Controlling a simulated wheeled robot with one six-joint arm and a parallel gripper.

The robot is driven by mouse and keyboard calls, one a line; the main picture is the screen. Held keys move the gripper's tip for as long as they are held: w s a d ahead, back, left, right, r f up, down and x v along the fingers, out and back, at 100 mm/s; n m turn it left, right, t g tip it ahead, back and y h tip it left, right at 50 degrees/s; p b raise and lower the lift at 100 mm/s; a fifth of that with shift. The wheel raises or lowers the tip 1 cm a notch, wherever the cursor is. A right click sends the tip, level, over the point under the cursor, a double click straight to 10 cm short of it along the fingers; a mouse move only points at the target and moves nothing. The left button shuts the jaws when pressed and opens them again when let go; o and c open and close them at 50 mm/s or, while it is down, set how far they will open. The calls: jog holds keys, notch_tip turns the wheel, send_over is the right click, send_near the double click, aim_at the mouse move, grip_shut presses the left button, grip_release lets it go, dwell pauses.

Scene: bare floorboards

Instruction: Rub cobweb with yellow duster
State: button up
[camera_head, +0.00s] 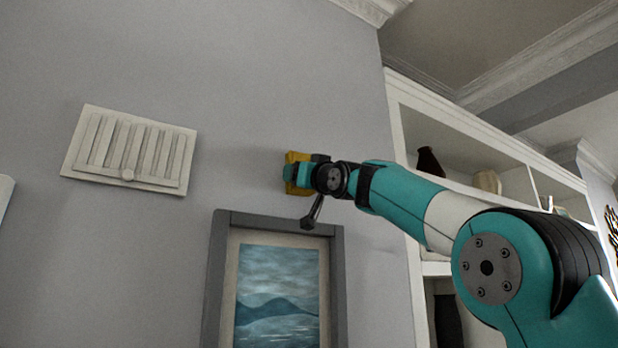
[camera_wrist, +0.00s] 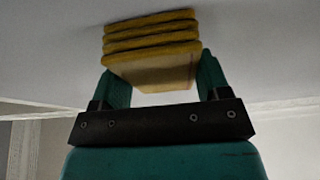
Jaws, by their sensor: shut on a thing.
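The yellow duster (camera_head: 295,172) is a folded yellow block held up close to the grey wall, above the framed picture. In the wrist view the duster (camera_wrist: 152,68) shows several stacked layers between the two teal fingers. My gripper (camera_head: 300,174) is shut on it; it also shows in the wrist view (camera_wrist: 155,82). The duster's far face is at or very near the wall; I cannot tell if it touches. No cobweb can be made out in either view; the duster and gripper may hide part of the wall there.
A framed seascape (camera_head: 277,295) hangs just below my gripper. A white slatted vent (camera_head: 130,150) is on the wall to the left. A white shelf unit (camera_head: 398,120) with a dark vase (camera_head: 429,163) and a pale pot (camera_head: 487,181) stands right, behind my arm. Bare wall lies between vent and gripper.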

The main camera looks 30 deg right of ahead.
jog(key=d+r+p, duration=0.1)
jog(key=d+p, duration=0.2)
jog(key=d, duration=0.9)
jog(key=shift+d+r, duration=0.2)
jog(key=shift+r, duration=0.15)
dwell(0.9)
jog(key=s+b, duration=0.2)
jog(key=s, duration=0.4)
jog(key=shift+b, duration=0.35)
jog(key=shift+s+b, duration=0.5)
jog(key=shift+s, duration=1.05)
